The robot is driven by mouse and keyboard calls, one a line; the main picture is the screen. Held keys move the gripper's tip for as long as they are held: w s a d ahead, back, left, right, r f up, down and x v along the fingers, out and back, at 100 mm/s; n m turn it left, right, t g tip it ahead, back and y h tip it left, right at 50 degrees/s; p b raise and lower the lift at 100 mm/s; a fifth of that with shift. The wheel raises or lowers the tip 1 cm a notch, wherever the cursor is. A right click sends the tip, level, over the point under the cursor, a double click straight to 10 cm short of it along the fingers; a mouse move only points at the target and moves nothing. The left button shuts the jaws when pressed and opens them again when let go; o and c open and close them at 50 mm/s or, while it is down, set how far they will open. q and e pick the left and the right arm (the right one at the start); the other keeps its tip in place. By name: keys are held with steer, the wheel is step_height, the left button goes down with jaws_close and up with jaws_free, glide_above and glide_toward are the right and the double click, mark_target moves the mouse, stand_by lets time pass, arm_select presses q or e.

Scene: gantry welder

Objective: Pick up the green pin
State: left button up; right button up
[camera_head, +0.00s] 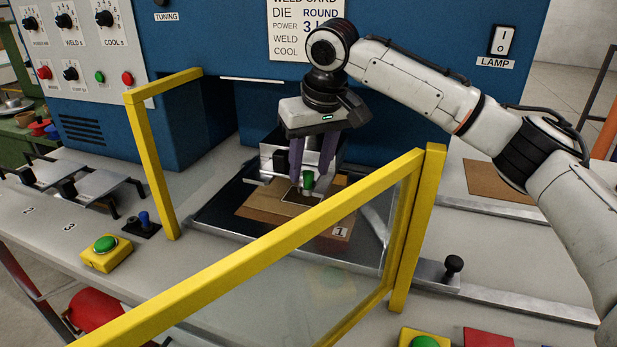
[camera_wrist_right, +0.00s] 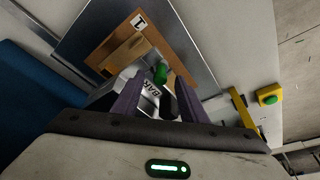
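The green pin (camera_head: 308,181) is a short green cylinder, upright near the block under the welder's press, inside the yellow-framed guard. It also shows in the right wrist view (camera_wrist_right: 161,73), just beyond the fingertips. My right gripper (camera_head: 312,172) points down over it with its two purple fingers apart and nothing visibly held between them. The fingers also show apart in the right wrist view (camera_wrist_right: 158,92). Whether a fingertip touches the pin, I cannot tell. The pin's lower end is not clear. My left gripper is not in view.
A yellow guard frame (camera_head: 153,150) with a clear pane stands around the work spot. A brown board marked 1 (camera_head: 335,231) lies on the dark tray (camera_head: 213,215). The blue welder cabinet (camera_head: 225,40) rises behind. Green buttons (camera_head: 104,244) are at the front.

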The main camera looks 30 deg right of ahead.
steer(key=shift+w+f, duration=0.15)
steer(key=shift+f, duration=0.15)
jaws_close()
steer(key=shift+r, duration=0.1)
